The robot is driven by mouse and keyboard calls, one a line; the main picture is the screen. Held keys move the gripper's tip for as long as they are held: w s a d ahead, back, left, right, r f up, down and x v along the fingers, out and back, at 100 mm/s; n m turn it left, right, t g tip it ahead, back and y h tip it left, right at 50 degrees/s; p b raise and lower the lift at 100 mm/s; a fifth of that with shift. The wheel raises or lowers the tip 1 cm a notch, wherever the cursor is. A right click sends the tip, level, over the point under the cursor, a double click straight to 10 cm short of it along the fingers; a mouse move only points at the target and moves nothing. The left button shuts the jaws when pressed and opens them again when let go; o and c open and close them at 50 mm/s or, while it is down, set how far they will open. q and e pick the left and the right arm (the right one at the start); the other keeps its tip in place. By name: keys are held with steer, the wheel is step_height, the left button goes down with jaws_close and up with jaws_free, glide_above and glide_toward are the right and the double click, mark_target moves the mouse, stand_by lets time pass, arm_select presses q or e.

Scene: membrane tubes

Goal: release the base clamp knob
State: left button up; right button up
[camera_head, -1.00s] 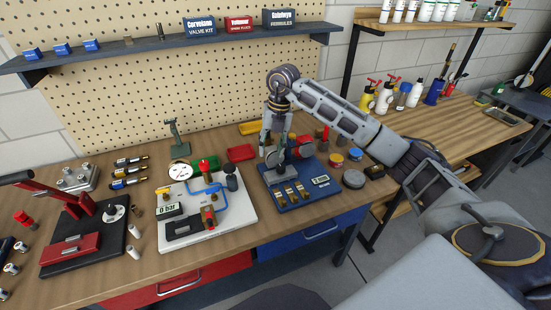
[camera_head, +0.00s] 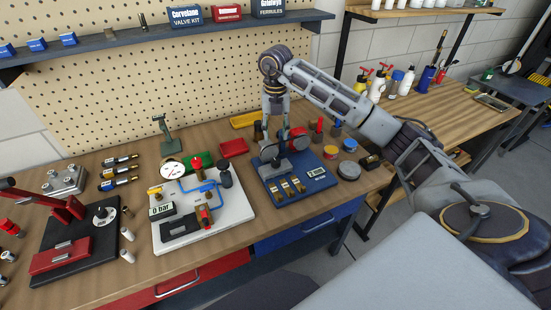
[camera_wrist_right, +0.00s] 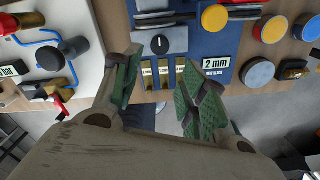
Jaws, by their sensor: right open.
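A blue board (camera_head: 272,188) on the bench carries a grey clamp block with a dark knob (camera_wrist_right: 161,44) bearing a white mark, best seen in the right wrist view. I take this as the base clamp knob. In the head view the knob is mostly hidden by my gripper. My right gripper (camera_head: 277,139) comes down over the back left of the board. Its green-padded fingers (camera_wrist_right: 160,72) are apart, with nothing between them, and the knob lies just beyond their tips. Whether they touch it I cannot tell. My left gripper is not in view.
Brass pieces (camera_head: 285,189) and a 2 mm display (camera_wrist_right: 216,63) sit on the board near the fingers. A white panel (camera_head: 238,211) with a gauge and blue tubing stands left. Yellow (camera_head: 330,152) and grey discs (camera_head: 348,170) lie right. A black base with a red lever (camera_head: 66,207) is far left.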

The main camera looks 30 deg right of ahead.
mark_target(276, 160)
step_height(276, 160, down, 13)
steer(key=shift+p, duration=0.8)
steer(key=c, duration=0.8)
